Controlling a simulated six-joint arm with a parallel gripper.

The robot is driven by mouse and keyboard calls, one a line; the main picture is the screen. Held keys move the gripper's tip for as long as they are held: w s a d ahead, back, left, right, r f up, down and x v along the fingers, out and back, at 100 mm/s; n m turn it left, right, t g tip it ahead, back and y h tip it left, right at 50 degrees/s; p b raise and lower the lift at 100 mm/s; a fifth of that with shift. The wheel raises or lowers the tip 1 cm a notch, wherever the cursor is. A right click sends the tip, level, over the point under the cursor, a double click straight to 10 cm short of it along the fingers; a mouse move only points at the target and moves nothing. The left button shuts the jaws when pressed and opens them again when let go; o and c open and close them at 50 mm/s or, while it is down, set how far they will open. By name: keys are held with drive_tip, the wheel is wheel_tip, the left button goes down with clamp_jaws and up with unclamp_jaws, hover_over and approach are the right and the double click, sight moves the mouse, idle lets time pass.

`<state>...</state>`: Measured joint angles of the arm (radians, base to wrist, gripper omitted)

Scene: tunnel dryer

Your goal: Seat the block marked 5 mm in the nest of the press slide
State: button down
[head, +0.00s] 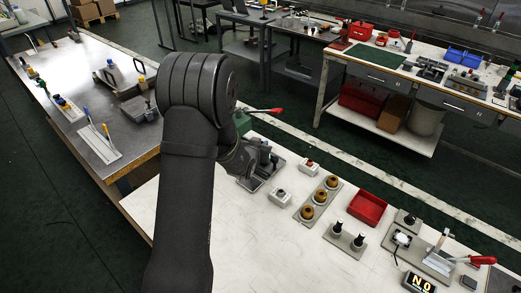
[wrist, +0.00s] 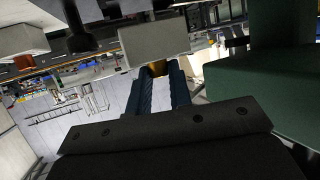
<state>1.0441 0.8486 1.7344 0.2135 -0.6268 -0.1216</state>
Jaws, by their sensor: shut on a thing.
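Only a sliver of this block shows, and no marking can be read. A pale grey rectangular part (wrist: 153,42) lies just beyond the fingertips; I cannot tell whether they touch. A large green body (wrist: 265,85), apparently the press, fills the right side. In the head view my arm hides the fingertips, the held block and any nest. The press's green part (head: 242,123), red-tipped lever (head: 265,111) and grey base (head: 266,160) show beside my arm.
The bench's front middle is clear.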

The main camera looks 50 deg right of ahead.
drive_tip(key=shift+f, duration=1.25)
drive_tip(key=shift+f, duration=0.1)
drive_tip(key=c, duration=1.3)
unclamp_jaws()
drive_tip(key=shift+s+a+r, duration=0.1)
drive_tip(key=shift+a+r, duration=0.15)
drive_tip(key=v, duration=1.1)
drive_tip(key=shift+a, duration=0.2)
drive_tip(key=shift+s, duration=0.1)
